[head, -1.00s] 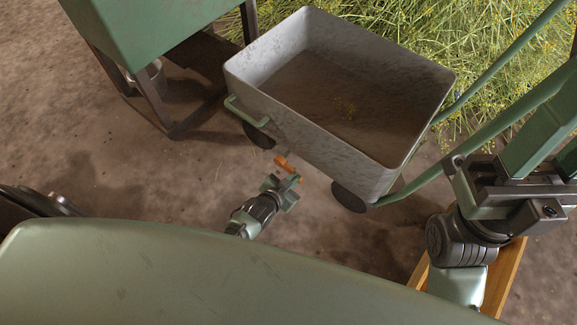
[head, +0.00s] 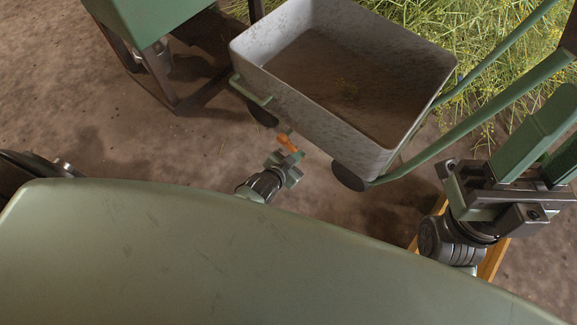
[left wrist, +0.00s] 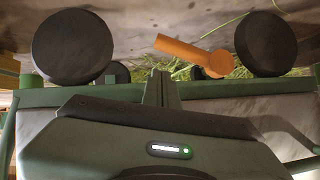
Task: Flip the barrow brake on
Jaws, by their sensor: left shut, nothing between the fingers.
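The grey barrow (head: 300,105) stands upright and empty, with an orange brake lever (head: 287,142) low on its near side. The lever also shows in the left wrist view (left wrist: 185,48), slanting up to the left from a round pivot between two dark wheels (left wrist: 73,47). My left gripper (head: 291,160) is shut and empty, just on the near side of the lever. In the left wrist view its closed fingers (left wrist: 161,88) point at the lever's underside; I cannot tell if they touch. My right gripper (head: 550,150) is at the right edge, its fingertips cut off.
Green barrow handles (head: 470,122) run up to the right. A green box on a dark stand (head: 165,85) is at the upper left. Cut yellow-green herbs (head: 510,75) lie behind the barrow. Brown ground (head: 75,120) is open at the left.

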